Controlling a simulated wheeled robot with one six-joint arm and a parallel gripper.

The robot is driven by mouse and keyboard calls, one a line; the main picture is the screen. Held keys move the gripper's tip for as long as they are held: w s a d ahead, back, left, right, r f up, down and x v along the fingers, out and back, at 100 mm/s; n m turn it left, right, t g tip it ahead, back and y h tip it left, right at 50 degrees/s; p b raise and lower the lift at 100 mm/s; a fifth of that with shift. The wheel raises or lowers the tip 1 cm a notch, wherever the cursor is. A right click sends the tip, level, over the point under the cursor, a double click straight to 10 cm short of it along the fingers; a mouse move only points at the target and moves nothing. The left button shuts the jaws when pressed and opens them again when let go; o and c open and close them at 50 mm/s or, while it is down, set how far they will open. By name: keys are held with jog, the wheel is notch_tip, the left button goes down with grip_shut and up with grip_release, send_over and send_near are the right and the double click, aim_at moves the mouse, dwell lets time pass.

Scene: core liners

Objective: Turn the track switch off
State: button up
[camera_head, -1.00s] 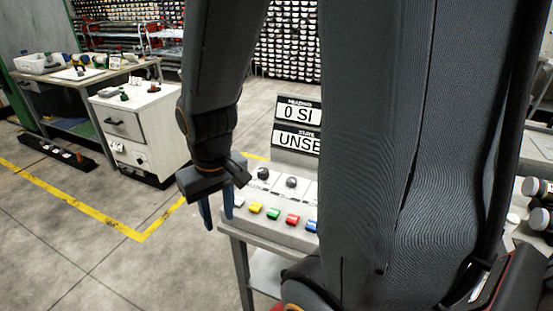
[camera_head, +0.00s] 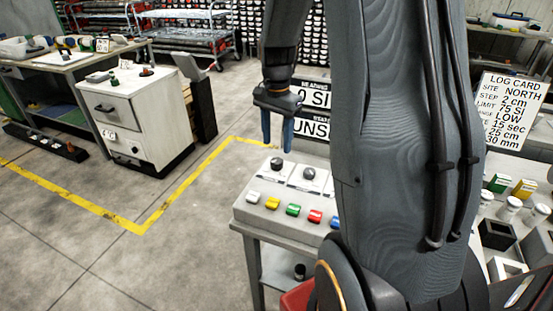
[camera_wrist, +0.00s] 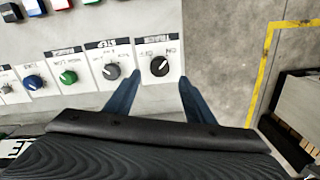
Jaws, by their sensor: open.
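The track switch is a black rotary knob (camera_wrist: 159,66) at the end of a row of knobs, with small ON and OFF marks beside it. Its pale pointer line appears to lean towards the ON side in the wrist view. In the head view the knob (camera_head: 277,163) is at the left end of the console's back row. My gripper (camera_head: 277,141) is open and empty, pointing down above the knob and apart from it. In the wrist view the fingertips of my gripper (camera_wrist: 160,79) lie on either side of the knob, slightly below it.
The console (camera_head: 257,214) carries several coloured buttons in front of the knobs. Sign panels (camera_head: 313,95) stand behind. A white cabinet (camera_head: 140,105) is at left.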

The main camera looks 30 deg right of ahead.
aim_at(277, 160)
jog(key=shift+f+p, duration=0.65)
jog(key=shift+f, duration=2.8)
jog(key=c, duration=1.1)
